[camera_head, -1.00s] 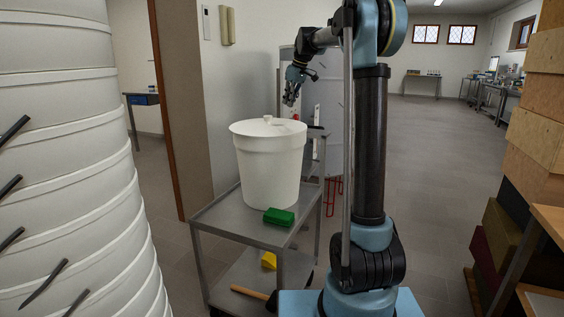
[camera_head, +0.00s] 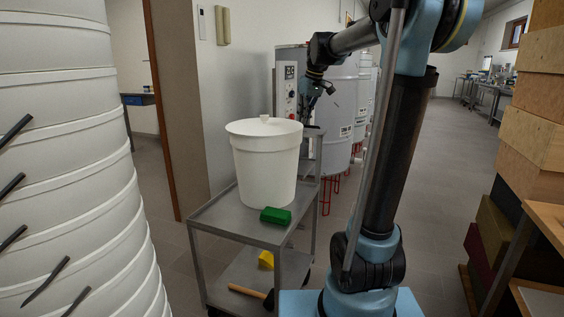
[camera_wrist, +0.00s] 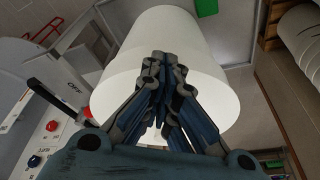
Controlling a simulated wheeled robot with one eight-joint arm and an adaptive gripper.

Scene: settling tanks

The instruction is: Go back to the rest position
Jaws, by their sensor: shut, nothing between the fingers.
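My gripper (camera_head: 311,103) is up behind and to the right of the white lidded bucket in the head view. In the wrist view my gripper (camera_wrist: 164,62) has its fingers together, shut and empty, in front of the bucket's white side. The white bucket (camera_head: 264,165) stands upright on the grey metal cart (camera_head: 227,222), its lid with a small knob on. The fingers look apart from the bucket in the head view; the exact gap is hard to tell.
A green block (camera_head: 275,216) lies on the cart's top; a yellow piece (camera_head: 265,260) and a wooden-handled tool (camera_head: 248,292) are on its lower shelf. Stacked white buckets (camera_head: 70,150) stand left, wooden boxes (camera_head: 535,90) right. Steel tanks (camera_head: 340,125) stand behind. Floor at right is open.

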